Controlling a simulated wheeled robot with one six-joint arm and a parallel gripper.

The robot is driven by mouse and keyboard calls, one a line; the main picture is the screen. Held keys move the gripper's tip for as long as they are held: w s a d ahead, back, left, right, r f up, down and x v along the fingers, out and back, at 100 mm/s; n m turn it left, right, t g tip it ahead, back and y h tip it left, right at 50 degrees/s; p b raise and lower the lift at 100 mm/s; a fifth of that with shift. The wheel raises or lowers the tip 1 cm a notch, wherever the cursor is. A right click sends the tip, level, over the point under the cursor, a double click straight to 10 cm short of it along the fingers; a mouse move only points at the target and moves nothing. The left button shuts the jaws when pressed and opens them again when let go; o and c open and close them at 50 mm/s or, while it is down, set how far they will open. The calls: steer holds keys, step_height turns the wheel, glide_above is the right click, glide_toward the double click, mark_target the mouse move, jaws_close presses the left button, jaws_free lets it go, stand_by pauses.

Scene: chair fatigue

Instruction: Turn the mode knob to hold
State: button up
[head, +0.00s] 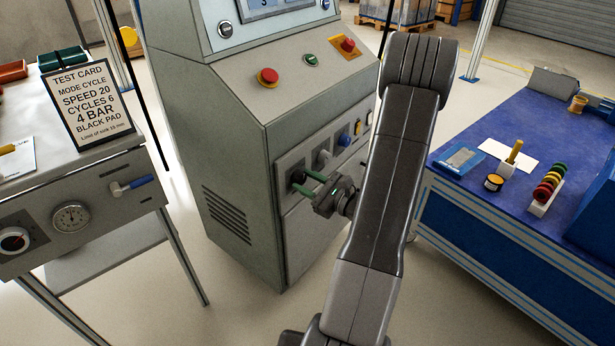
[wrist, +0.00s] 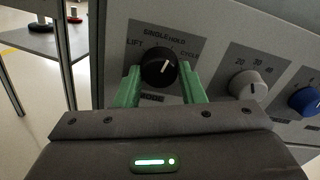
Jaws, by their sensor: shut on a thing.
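The black mode knob (wrist: 158,70) sits on a grey plate labelled LIFT, SINGLE, HOLD and CYCLE, with MODE below. Its white pointer line leans up and slightly right, roughly toward the HOLD label (wrist: 178,35); the exact alignment is hard to tell. My gripper (wrist: 158,86) has its two green fingers on the left and right of the knob and is shut on it. In the head view the knob (head: 297,176) is small and partly hidden by my gripper (head: 306,182), which reaches in from the right.
A grey knob with a number scale (wrist: 249,85) and a blue knob (wrist: 305,101) stand to the right on the panel. A test card (head: 87,103) reads MODE CYCLE. Red buttons (head: 268,77) sit on the console above. A blue workbench (head: 540,130) stands at right.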

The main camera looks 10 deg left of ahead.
steer(key=shift+m+p, duration=0.4)
steer(key=shift+m, duration=0.3)
steer(key=o, duration=1)
steer(key=p+v, duration=0.2)
steer(key=v, duration=1.2)
steer(key=shift+a, duration=0.1)
steer(key=b+x, duration=0.1)
steer(key=x, duration=1.3)
steer(key=shift+b, duration=0.4)
